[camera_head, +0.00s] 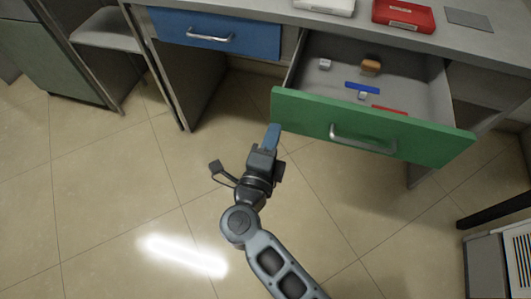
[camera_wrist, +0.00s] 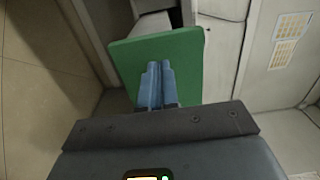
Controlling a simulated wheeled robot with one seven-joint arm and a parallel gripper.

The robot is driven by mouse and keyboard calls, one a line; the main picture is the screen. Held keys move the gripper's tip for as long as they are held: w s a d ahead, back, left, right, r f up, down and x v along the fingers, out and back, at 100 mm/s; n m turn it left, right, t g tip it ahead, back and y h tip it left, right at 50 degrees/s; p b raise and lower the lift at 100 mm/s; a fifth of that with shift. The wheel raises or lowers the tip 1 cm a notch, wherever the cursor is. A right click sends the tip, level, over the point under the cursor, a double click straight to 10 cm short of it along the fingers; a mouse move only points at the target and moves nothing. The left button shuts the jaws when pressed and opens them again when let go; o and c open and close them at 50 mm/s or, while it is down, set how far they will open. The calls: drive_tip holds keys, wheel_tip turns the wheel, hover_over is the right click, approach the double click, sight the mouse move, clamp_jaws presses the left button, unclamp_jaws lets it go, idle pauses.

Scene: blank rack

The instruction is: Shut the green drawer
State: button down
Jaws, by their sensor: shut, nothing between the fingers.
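The green drawer (camera_head: 300,115) is pulled out from under the desk, with a silver bar handle on its front. Inside it lie small white, orange, blue and red items. My gripper (camera_head: 273,132) has blue fingers, closed and empty, at the left end of the green front. In the wrist view the fingertips (camera_wrist: 155,68) overlap the green panel (camera_wrist: 190,45). I cannot tell whether they touch it.
A closed blue drawer (camera_head: 250,35) with a silver handle is left of the open one. A red case (camera_head: 403,15) and a white box (camera_head: 328,5) lie on the desktop. A chair (camera_head: 105,35) stands at left. Tiled floor in front is clear.

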sight(281, 112)
drive_tip(key=shift+x, duration=1.9)
drive_tip(key=shift+w, duration=0.15)
drive_tip(key=shift+w+d, duration=0.15)
drive_tip(key=shift+w, duration=0.1)
drive_tip(key=b+x, duration=0.7)
drive_tip(key=x, duration=1.6)
drive_tip(key=shift+w+d+f, duration=0.15)
drive_tip(key=shift+w, duration=0.2)
drive_tip(key=shift+w+d+b, duration=0.15)
drive_tip(key=shift+w+b, duration=0.15)
drive_tip(key=shift+w, duration=0.3)
drive_tip(key=shift+w+d+r, duration=0.1)
drive_tip(key=shift+w+r, duration=0.1)
drive_tip(key=shift+r, duration=0.15)
drive_tip(key=shift+d+r, duration=0.1)
